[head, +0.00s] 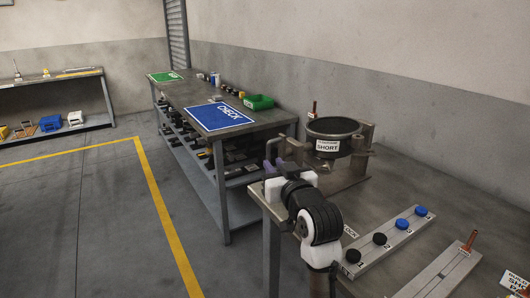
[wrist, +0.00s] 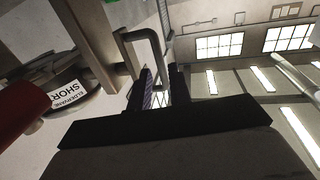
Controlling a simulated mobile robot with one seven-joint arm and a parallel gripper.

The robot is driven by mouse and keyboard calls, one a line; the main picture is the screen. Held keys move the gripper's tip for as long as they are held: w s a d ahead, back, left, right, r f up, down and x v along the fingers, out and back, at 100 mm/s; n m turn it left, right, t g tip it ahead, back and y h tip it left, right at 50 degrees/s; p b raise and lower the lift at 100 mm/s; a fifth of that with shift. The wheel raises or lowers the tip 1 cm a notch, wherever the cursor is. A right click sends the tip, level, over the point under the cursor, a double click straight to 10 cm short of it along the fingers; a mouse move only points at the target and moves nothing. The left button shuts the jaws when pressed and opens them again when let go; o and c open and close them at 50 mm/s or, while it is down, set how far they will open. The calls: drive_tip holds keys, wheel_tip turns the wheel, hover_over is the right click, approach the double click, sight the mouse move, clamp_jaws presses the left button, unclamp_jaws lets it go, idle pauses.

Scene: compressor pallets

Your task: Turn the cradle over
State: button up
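The cradle holds a round dark drum (head: 333,126) with a white label reading SHORT, between metal posts (head: 360,150) on the near bench. A bent grey crank handle (head: 283,141) sticks out on its left side. The handle also shows in the wrist view (wrist: 145,34), its end reaching toward the gap between my fingers. My gripper (head: 273,160) is at this handle, with its fingers upward. In the wrist view, my fingers (wrist: 161,90) stand apart with light showing between them, so it is open. Whether a finger touches the handle cannot be told.
A rail with black and blue knobs (head: 376,247) and a second rail (head: 440,275) with a brown-red handle (head: 469,241) lie on the near bench. A red handle (wrist: 22,98) is close in the wrist view. Another bench (head: 216,190) stands behind.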

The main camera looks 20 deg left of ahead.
sight(269, 159)
drive_tip(key=p+x, duration=0.1)
drive_tip(key=x, duration=0.5)
drive_tip(key=shift+w+a, duration=0.25)
clamp_jaws()
